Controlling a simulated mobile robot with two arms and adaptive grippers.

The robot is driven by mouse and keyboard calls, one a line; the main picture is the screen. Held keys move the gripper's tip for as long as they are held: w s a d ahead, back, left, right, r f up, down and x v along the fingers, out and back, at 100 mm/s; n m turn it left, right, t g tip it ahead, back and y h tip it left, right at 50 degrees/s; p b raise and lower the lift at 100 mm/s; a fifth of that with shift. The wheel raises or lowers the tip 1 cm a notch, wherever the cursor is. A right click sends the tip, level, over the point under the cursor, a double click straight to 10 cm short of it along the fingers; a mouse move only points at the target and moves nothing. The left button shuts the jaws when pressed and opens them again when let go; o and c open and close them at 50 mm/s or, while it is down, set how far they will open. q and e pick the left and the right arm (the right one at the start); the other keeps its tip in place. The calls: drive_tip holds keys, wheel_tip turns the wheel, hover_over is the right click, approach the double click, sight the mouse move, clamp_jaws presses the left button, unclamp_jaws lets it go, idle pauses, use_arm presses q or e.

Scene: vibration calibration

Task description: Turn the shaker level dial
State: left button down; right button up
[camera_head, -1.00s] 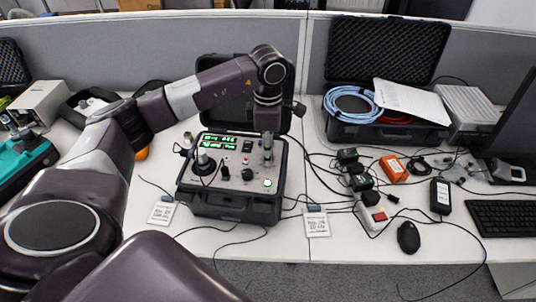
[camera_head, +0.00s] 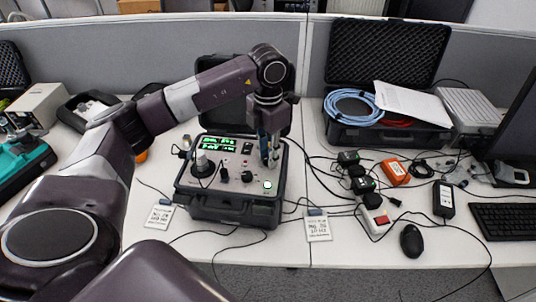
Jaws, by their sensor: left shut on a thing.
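The shaker unit (camera_head: 236,209) is a black open case with a light grey panel, green displays and several knobs, at the middle of the desk. My left gripper (camera_head: 269,164) points straight down onto the right part of this panel. Its two fingers are close together, shut on the shaker level dial, which they almost wholly hide. A small black knob (camera_head: 247,176) and a green-lit round button (camera_head: 267,185) show on the panel near the fingertips. My right gripper is not in view.
A larger round fitting (camera_head: 203,164) stands at the panel's left. The raised case lid stands behind my gripper. Front desk space is mostly clear, apart from cards and thin cables.

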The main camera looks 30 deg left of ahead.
use_arm(q)
drive_tip(key=shift+w+r, duration=0.1)
drive_tip(key=shift+r, duration=0.05)
idle(0.3)
drive_tip(key=c, duration=1.7)
unclamp_jaws()
wheel_tip(320, 180, up, 12)
drive_tip(key=shift+f, duration=0.1)
